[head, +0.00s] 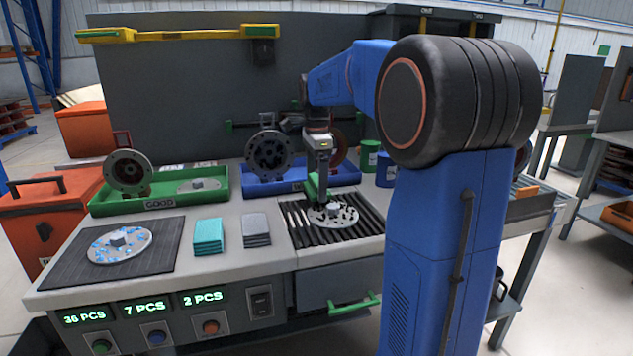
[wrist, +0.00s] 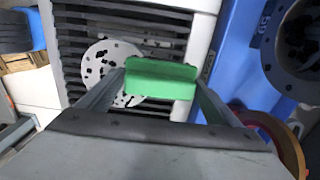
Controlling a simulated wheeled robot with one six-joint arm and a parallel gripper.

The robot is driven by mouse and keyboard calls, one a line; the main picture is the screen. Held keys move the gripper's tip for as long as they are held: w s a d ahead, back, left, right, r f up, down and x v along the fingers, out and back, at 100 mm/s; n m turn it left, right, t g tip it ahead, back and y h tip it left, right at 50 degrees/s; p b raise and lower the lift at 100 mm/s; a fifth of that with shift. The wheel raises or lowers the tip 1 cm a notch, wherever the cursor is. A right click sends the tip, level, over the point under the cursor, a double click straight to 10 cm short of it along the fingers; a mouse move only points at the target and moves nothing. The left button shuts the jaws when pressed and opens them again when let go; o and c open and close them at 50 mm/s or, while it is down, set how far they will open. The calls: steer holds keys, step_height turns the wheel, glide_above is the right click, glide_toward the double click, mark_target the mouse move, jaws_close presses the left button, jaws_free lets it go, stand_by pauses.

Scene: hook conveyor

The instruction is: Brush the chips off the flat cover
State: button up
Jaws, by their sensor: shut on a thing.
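The flat cover (head: 345,224) is a pale round disc with a small raised block and dark chips on it. It lies on the dark slatted grate (head: 372,222) in the table. In the wrist view the cover (wrist: 92,58) shows scattered dark chips, and the green brush hides part of it. My gripper (head: 320,172) is shut on the green brush (head: 312,186), just above the cover's far side. The brush (wrist: 160,78) spans between both fingers in the wrist view. Its underside is hidden, so I cannot tell whether it touches the cover.
A second disc with blue marks (head: 122,247) lies on a dark mat (head: 70,270) at left. Teal cloths (head: 208,236) and grey cloths (head: 256,229) are stacked left of the grate. A green tray (head: 100,207) and a blue tray (head: 230,187) with dark round parts stand behind.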

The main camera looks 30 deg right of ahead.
steer(key=shift+d, duration=0.1)
steer(key=shift+s+d, duration=0.3)
steer(key=shift+d, duration=0.65)
steer(key=shift+d, duration=0.1)
steer(key=shift+s+d+f, duration=0.1)
steer(key=shift+s+d, duration=0.05)
steer(key=shift+d, duration=0.35)
steer(key=shift+s+d, duration=0.15)
steer(key=shift+d, duration=0.3)
steer(key=shift+w+a, duration=0.15)
steer(key=shift+a, duration=0.4)
steer(key=shift+w+a, duration=0.15)
steer(key=shift+a, duration=0.4)
steer(key=shift+a, duration=0.1)
steer(key=shift+w+a, duration=0.3)
steer(key=shift+a, duration=0.65)
steer(key=shift+d, duration=0.15)
